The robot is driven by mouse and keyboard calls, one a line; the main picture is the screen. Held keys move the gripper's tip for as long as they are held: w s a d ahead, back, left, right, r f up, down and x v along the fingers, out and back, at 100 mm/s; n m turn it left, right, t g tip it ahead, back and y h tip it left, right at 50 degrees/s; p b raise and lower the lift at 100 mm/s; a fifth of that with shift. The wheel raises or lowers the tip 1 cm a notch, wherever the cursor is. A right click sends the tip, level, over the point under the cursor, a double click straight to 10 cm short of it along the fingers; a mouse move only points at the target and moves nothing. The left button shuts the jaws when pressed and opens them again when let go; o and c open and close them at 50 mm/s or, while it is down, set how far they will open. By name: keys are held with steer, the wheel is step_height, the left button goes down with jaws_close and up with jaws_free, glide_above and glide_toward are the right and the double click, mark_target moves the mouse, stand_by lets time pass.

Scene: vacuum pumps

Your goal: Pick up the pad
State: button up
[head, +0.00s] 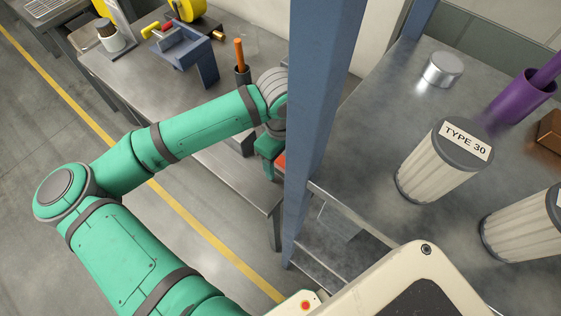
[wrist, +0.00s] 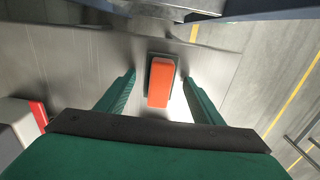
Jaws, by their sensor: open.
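The pad, an orange block on a dark backing, shows in the wrist view (wrist: 161,82) on a grey metal surface. In the head view only a sliver of orange (head: 280,161) shows beside the blue post. My gripper (wrist: 159,78) is open, with one green finger on each side of the pad in the picture. Gaps show between the pad and both fingers. I cannot tell how far the fingertips are above the surface. In the head view my gripper (head: 268,152) is partly hidden by the post.
A blue post (head: 321,110) stands just right of my gripper. The workbench (head: 135,75) holds a blue bracket (head: 186,52) and a dark cup (head: 243,75) with an orange-handled tool. The right bench (head: 370,140) carries a "TYPE 30" filter (head: 440,165) and a purple cup (head: 520,98).

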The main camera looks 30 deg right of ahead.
mark_target(281, 159)
steer(key=c, duration=1.2)
step_height(281, 159, up, 18)
